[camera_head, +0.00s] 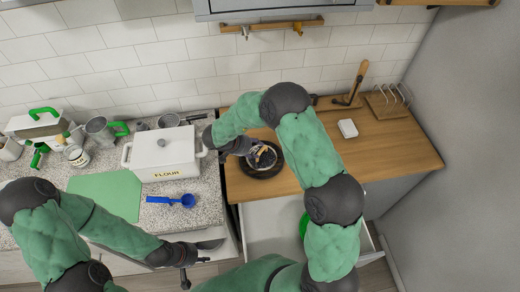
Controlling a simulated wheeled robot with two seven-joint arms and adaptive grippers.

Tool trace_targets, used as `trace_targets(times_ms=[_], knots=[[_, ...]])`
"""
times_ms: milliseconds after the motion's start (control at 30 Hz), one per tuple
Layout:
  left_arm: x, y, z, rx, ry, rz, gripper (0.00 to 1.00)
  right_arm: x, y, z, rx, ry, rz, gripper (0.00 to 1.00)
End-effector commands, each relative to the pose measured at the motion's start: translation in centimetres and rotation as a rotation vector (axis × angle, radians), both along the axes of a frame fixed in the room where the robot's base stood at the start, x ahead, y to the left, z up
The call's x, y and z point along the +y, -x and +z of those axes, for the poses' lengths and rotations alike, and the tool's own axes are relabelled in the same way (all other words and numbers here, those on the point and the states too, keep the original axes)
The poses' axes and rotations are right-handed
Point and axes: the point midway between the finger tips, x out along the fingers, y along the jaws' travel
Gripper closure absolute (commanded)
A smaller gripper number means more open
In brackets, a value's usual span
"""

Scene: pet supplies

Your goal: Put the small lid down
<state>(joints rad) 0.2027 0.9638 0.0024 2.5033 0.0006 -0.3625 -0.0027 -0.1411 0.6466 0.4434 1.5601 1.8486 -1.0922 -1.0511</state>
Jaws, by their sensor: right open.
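I cannot pick out a small lid for certain. A dark round dish (278,166) with small brownish and pale pieces in it sits on the wooden counter. My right gripper (250,150) is open over the left side of this dish and partly hides it; I see nothing held in it. A white flour box (165,159) with a lid and a small knob stands to the left of my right gripper. My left gripper (205,262) is low, in front of the stone counter's front edge, with its fingers spread and nothing visible between them.
An open drawer (262,237) below the wooden counter holds something green (304,226). A blue scoop (172,201) and a green mat (106,192) lie on the stone counter. A small white block (348,128) and a rack (388,101) are at right. Wood right of the dish is partly clear.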

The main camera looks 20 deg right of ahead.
Motion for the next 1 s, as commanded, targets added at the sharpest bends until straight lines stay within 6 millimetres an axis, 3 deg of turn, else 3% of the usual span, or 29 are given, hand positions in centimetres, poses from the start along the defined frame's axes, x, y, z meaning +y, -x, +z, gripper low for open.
trace_targets(times_ms=[100,300,1000], knots=[[0.0,0.0,0.3,0.000,0.000,0.000,0.60,1.4,0.2,1.9,-0.002,0.001,0.002,0.55],[0.0,0.0,0.5,0.000,0.000,0.000,0.60,2.8,0.5,3.7,-0.001,0.001,-0.001,0.55],[0.0,0.0,0.6,0.000,0.000,0.000,0.60,3.2,0.7,4.2,0.001,0.001,-0.001,0.55]])
